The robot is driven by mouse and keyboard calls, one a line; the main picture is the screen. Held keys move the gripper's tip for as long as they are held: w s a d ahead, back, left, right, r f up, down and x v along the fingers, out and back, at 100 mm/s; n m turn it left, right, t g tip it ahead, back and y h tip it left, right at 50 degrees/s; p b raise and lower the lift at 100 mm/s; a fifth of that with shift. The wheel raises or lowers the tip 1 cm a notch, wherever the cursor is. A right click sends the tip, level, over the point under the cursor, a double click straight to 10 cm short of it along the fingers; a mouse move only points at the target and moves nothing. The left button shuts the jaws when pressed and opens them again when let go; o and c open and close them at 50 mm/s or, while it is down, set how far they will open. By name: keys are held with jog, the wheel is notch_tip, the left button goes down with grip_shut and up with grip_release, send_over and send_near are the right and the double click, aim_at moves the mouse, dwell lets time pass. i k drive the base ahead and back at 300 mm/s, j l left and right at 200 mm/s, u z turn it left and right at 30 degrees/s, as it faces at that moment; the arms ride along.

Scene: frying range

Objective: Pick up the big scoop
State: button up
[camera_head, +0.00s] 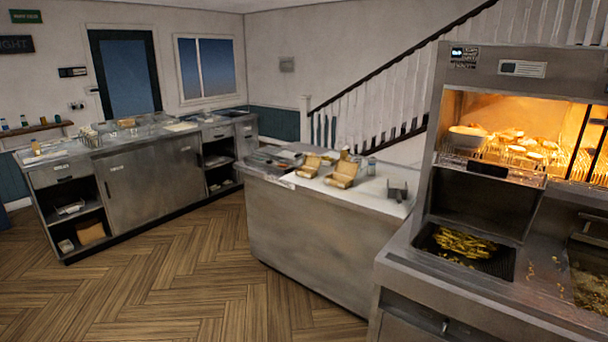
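I cannot make out a big scoop for certain. A small grey metal object (397,190) stands at the right end of the middle counter; its shape is too small to tell whether it is a scoop. A fryer bay (425,241) at the right holds a heap of golden chips (463,243). Part of another metal piece (590,229) shows at the right edge, cut off by the frame. My gripper is not in view.
The middle counter (300,238) carries open cardboard boxes (343,174) and small containers. The steel frying range (400,262) with a lit warming cabinet (452,100) fills the right. A long steel counter (140,190) stands at the left. The wooden floor (180,290) between is clear.

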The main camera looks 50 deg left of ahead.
aim_at(398, 194)
jog(key=i+j+u, duration=0.2)
jog(key=j, duration=0.3)
jog(key=i+j+u, duration=0.15)
jog(key=j, duration=0.3)
jog(key=i+j+u, duration=0.2)
jog(key=j, duration=0.2)
jog(key=i+j+u, duration=0.2)
jog(key=i+j, duration=0.4)
jog(key=j, duration=0.2)
jog(key=i+j, duration=0.45)
jog(key=j, duration=0.2)
jog(key=i+j, duration=0.4)
jog(key=j, duration=0.2)
jog(key=i+j+u, duration=0.1)
jog(key=i+j, duration=0.35)
jog(key=j, duration=0.2)
